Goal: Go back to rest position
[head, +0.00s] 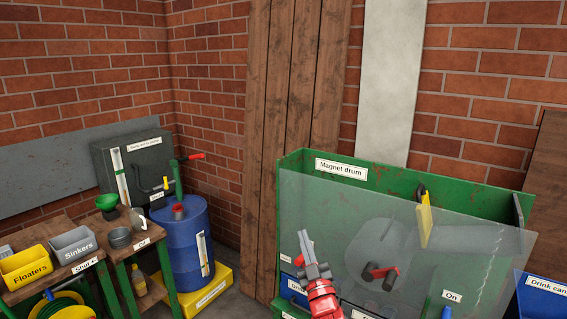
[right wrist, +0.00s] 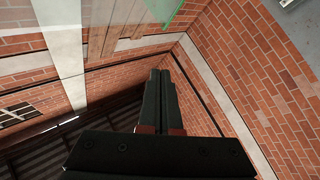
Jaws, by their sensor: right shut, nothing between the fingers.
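My right gripper (head: 312,262) is in the lower middle of the head view, on a red arm. It stands in front of the clear panel of the green machine labelled "Magnet drum" (head: 296,172). Its fingers are together and hold nothing. In the right wrist view the two dark fingers (right wrist: 160,100) also lie side by side, with brick walls and the roof behind them. I cannot tell whether the gripper touches the panel. My left gripper is not in either view.
Left of the machine stand a blue drum (head: 186,250), a yellow base (head: 212,289) and a wooden bench with yellow "Floaters" (head: 25,267) and grey "Sinkers" (head: 73,245) bins. A blue "Drink can" bin (head: 541,300) is at the right edge. A strip of floor shows between drum and machine.

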